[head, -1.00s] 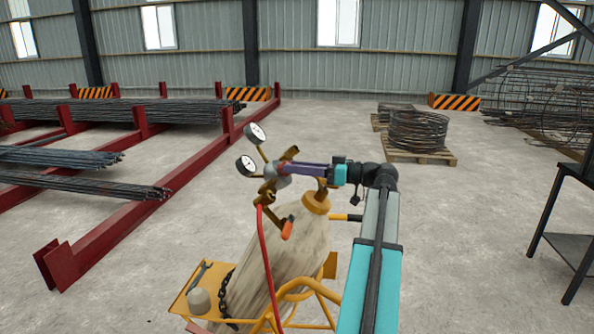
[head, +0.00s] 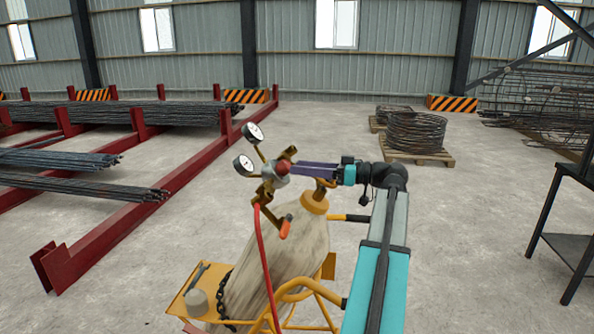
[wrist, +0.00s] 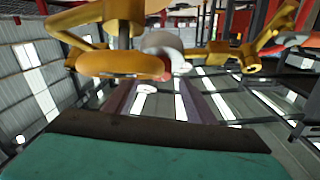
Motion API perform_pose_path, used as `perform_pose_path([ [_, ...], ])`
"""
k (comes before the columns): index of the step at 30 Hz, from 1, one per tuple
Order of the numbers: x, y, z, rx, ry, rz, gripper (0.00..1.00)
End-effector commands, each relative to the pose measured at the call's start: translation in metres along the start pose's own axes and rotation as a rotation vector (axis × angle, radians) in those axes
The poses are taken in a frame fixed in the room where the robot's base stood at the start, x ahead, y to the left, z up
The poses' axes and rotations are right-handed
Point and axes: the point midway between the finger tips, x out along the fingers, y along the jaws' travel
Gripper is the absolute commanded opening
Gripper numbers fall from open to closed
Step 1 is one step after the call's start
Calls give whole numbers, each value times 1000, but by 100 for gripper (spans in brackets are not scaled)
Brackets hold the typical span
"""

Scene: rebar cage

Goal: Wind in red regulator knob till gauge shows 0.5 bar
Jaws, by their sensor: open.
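The red regulator knob (head: 282,168) faces right on the brass regulator atop a pale, worn gas cylinder (head: 285,255). Two round white-faced gauges, an upper one (head: 253,133) and a lower one (head: 243,164), stand left of it. Their needles are too small to read. My gripper (head: 297,167) is open and empty, its purple fingers pointing left at the knob with their tips close to its right side. I cannot tell whether they touch it. In the wrist view, the fingers (wrist: 158,92) are spread apart, with brass fittings (wrist: 120,66) close ahead.
A red hose (head: 263,250) runs down from the regulator. A yellow cylinder trolley (head: 300,290) holds a wrench and chain. Red racks (head: 140,212) with rebar stand left, a wire coil on a pallet (head: 418,155) behind, and a dark stand (head: 560,220) right. Floor between is clear.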

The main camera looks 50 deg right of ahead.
Motion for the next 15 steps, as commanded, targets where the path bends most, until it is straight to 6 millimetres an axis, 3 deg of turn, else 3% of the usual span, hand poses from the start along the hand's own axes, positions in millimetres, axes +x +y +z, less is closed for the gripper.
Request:
perform_pose_path([
  [15, -84, 2, 2, 0, 0, 4, 50],
])
